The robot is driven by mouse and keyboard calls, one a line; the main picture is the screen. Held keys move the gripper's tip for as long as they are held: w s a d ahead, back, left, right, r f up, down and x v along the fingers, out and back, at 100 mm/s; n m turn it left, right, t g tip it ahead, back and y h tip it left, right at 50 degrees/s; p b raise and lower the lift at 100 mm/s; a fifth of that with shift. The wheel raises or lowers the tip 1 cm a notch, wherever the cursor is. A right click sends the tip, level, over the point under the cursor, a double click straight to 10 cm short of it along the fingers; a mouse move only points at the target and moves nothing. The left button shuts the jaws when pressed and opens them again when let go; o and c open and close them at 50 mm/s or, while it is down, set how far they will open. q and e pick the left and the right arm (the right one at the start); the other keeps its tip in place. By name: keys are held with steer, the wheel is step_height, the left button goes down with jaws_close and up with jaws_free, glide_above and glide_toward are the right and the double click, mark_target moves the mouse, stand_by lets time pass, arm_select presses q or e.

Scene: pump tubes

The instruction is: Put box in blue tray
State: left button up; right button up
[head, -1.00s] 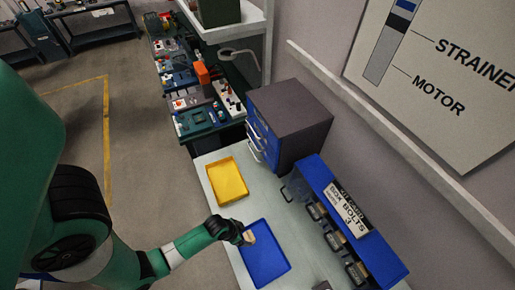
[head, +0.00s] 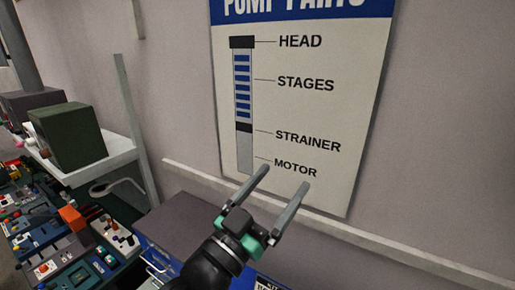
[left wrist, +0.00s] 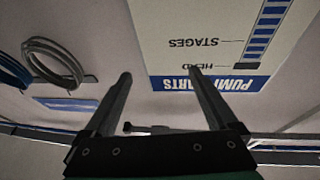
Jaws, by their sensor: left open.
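My left gripper (head: 286,176) is raised in front of the wall poster in the head view. Its two fingers are spread wide with nothing between them. In the left wrist view the open fingers (left wrist: 160,73) also have only wall and poster beyond them. The blue tray and the small tan box are outside both current views. My right gripper is not in view.
The pump parts poster (head: 295,110) hangs on the wall behind the gripper. A dark-topped cabinet (head: 185,222) stands below it. A dark green case (head: 68,137) sits on a white shelf at the left. Cluttered equipment (head: 75,245) fills the lower left.

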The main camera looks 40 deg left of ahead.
arm_select(q)
steer(key=s+d+r+t+h, duration=0.1)
steer(key=s+d+r+t, duration=0.1)
steer(key=s+r, duration=0.3)
steer(key=s+d+r+t+h, duration=0.2)
steer(key=s+r, duration=0.4)
steer(key=r, duration=0.6)
steer(key=shift+d+r+m+t, duration=0.25)
steer(key=shift+d+m+t, duration=0.25)
steer(key=shift+t, duration=0.3)
